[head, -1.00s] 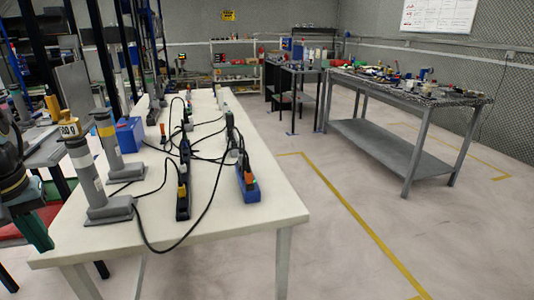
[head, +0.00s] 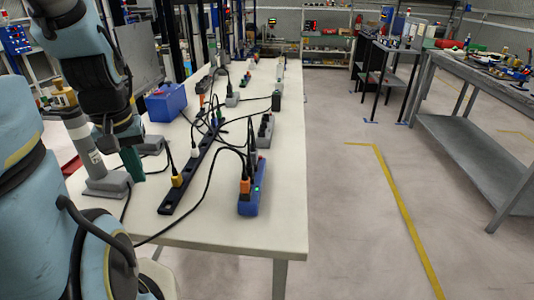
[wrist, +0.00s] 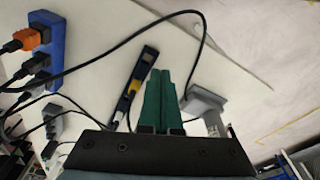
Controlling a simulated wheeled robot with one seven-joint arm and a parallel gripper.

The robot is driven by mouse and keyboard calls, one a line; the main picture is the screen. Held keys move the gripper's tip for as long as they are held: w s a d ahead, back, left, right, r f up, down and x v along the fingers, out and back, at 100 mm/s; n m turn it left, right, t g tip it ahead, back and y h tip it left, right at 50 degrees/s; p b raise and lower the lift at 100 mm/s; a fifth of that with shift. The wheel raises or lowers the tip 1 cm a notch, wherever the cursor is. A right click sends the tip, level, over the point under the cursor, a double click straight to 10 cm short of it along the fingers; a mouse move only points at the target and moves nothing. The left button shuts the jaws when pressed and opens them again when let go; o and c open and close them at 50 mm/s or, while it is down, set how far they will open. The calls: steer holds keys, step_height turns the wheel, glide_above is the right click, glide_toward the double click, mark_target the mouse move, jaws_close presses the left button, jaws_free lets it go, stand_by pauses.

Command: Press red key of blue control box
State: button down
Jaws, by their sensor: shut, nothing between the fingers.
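No red key can be made out in either view. A blue box (head: 166,102) stands on the left side of the white table in the head view, with no keys visible on it. A blue strip unit (head: 249,198) with an orange plug and a green light lies near the table's front right; it also shows at upper left in the wrist view (wrist: 53,48). My gripper (head: 132,165), with green fingers, hangs above the table's left side, beside a grey post. In the wrist view the fingers (wrist: 158,98) are together and empty, apart from the blue strip.
The white table (head: 280,150) holds a long black power strip (head: 190,175), several plugs and loose cables. A grey post on a base (head: 105,185) stands close to my gripper. A metal workbench (head: 470,150) stands at right, with open floor between.

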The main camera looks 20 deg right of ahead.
steer(key=w+d+r+m+t+p, duration=0.1)
steer(key=w+d+m, duration=0.4)
steer(key=d+m, duration=0.6)
steer(key=w+d+m+t+y+p, duration=0.1)
steer(key=w+d+m+t+p, duration=0.3)
steer(key=d+m, duration=0.8)
steer(key=w+d, duration=0.1)
steer(key=d, duration=0.7)
steer(key=shift+d+r+m+t+y+p, duration=0.3)
steer(key=shift+d+r+p, duration=0.1)
steer(key=shift+f, duration=0.2)
steer(key=b, duration=0.6)
glide_above(260, 158)
steer(key=f, duration=0.7)
steer(key=shift+d+f, duration=0.35)
steer(key=shift+f, duration=0.05)
steer(key=shift+f+b, duration=0.35)
steer(key=shift+b, duration=0.2)
